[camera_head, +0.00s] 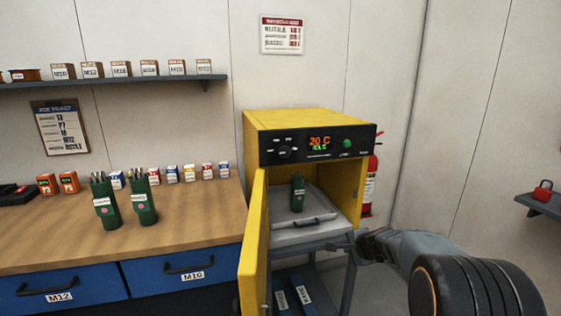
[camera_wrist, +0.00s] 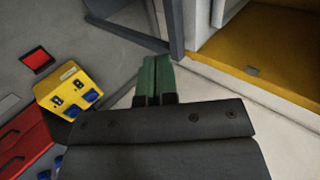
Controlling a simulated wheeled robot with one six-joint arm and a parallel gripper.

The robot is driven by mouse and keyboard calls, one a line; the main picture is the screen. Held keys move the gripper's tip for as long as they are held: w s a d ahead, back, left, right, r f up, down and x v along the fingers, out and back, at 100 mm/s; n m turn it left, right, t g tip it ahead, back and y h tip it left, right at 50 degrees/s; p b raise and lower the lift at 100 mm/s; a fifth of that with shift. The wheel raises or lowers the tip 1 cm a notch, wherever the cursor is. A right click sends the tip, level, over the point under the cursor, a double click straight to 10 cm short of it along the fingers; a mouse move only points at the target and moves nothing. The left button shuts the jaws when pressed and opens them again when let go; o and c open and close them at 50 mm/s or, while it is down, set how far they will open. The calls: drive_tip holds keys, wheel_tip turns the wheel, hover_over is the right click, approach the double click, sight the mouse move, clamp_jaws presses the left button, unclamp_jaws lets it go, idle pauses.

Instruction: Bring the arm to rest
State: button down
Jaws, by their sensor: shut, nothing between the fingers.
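My gripper (camera_wrist: 157,70) shows in the wrist view with its two green fingers together, shut and empty. In the head view my arm reaches in from the lower right, and its dark end (camera_head: 374,245) is just right of the oven's stand, below the oven. The yellow oven (camera_head: 305,122) has its door (camera_head: 255,245) swung open toward the front left. A green canister (camera_head: 298,193) stands upright inside on the grey shelf (camera_head: 318,232). My gripper is apart from the canister.
Two green canisters with rods (camera_head: 104,203) stand on the wooden bench (camera_head: 60,240) at left. A red extinguisher (camera_head: 370,180) is right of the oven. A small shelf (camera_head: 540,206) holds a red padlock-like item. A yellow box with blue sockets (camera_wrist: 72,92) appears lower left in the wrist view.

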drive_tip(key=s+a+n+g+p, duration=0.4)
drive_tip(key=s+n, duration=0.4)
drive_tip(key=s, duration=0.5)
drive_tip(key=s+a+r+n+g+h+p, duration=0.1)
drive_tip(key=s+r+n+p, duration=0.6)
drive_tip(key=s+r, duration=0.9)
drive_tip(key=shift+s+a+r+h+p, duration=0.2)
drive_tip(key=shift+s+h+p, duration=0.35)
drive_tip(key=shift+h+p, duration=0.45)
drive_tip(key=shift+d, duration=0.1)
